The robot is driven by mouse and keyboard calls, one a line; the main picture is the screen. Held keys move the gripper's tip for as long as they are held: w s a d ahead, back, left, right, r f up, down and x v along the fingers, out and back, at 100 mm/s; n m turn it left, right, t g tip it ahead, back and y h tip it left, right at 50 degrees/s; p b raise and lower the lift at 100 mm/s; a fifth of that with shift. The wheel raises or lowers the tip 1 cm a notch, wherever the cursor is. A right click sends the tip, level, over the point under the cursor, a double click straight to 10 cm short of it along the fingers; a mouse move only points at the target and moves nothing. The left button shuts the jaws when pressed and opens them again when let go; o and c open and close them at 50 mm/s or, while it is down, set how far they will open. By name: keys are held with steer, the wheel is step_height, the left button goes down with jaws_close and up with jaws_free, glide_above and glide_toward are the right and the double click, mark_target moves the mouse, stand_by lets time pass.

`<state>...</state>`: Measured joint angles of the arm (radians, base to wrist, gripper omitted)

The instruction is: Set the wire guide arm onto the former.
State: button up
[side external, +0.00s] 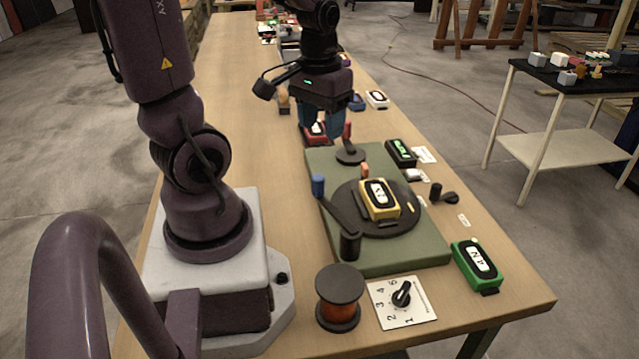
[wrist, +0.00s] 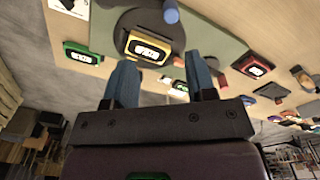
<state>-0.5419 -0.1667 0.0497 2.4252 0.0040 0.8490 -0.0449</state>
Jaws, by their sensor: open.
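The wire guide arm looks to be the black lever (side external: 336,212) with a blue upright knob (side external: 318,186) at its far end and a black post at its near end. It lies along the left of the dark round plate, apart from the yellow block. The former seems to be this yellow block (side external: 379,198) with a white-on-black label, sitting on the plate. The block (wrist: 150,46) and blue knob (wrist: 171,12) also show in the wrist view. My gripper (side external: 320,122) is open and empty, with blue fingers pointing down near the green base's far edge. Its fingers (wrist: 160,68) are spread.
The green base (side external: 400,263) carries the plate and a small black pivot with a red-tipped handle (side external: 347,131). A red block (side external: 315,133) is close to my fingers. A copper spool (side external: 338,300), a numbered dial card (side external: 418,308) and a green block (side external: 474,264) stand nearer.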

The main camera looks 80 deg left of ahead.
mark_target(319, 177)
steer(key=shift+n, duration=0.6)
steer(key=f, duration=0.5)
steer(key=a+f, duration=0.1)
steer(key=f, duration=0.3)
steer(key=a+f, duration=0.1)
steer(key=f, duration=0.4)
steer(key=shift+f, duration=0.3)
jaws_close()
